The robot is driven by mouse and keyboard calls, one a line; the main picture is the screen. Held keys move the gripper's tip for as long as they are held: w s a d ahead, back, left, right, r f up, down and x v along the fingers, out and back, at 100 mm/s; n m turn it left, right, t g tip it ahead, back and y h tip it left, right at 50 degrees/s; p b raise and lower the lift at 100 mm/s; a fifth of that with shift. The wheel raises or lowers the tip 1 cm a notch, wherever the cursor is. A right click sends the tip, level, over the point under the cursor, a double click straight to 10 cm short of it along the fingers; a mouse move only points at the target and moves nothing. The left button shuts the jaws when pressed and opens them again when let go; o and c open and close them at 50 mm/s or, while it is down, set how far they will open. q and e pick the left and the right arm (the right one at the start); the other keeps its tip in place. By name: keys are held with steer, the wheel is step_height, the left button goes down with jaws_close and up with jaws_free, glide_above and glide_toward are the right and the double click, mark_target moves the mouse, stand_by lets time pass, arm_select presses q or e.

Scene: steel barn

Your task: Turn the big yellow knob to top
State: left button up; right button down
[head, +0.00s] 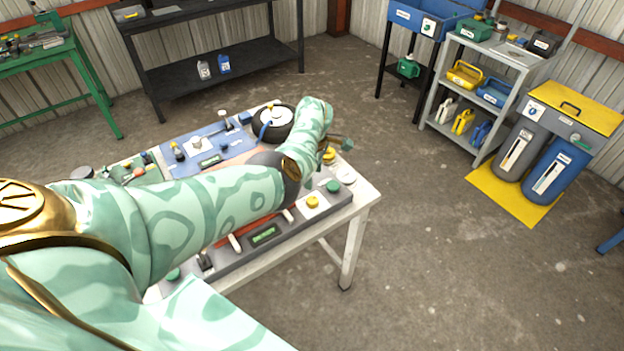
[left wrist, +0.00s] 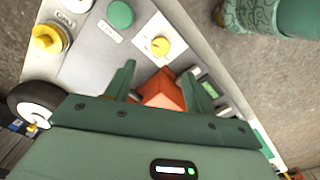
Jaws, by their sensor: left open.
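A round yellow knob (head: 312,201) sits on a white plate near the panel's front right corner. It also shows in the left wrist view (left wrist: 160,46), upright on its plate, beyond my fingertips and apart from them. A second yellow knob (head: 329,155) lies close to my gripper in the head view and at the upper left of the wrist view (left wrist: 45,38). I cannot tell surely which is the big one. My left gripper (head: 338,144) is open above the panel's right end; its fingers (left wrist: 160,80) hold nothing. My right gripper is not in view.
A green button (head: 333,186) is beside the plated knob. An orange-red block (left wrist: 163,92) shows between and below the fingers. A black and white wheel-like part (head: 273,122) stands behind my arm. My arm hides much of the panel.

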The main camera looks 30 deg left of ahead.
arm_select(q)
step_height(320, 180, up, 6)
steer(key=shift+f+p, duration=0.15)
steer(key=shift+p, duration=0.8)
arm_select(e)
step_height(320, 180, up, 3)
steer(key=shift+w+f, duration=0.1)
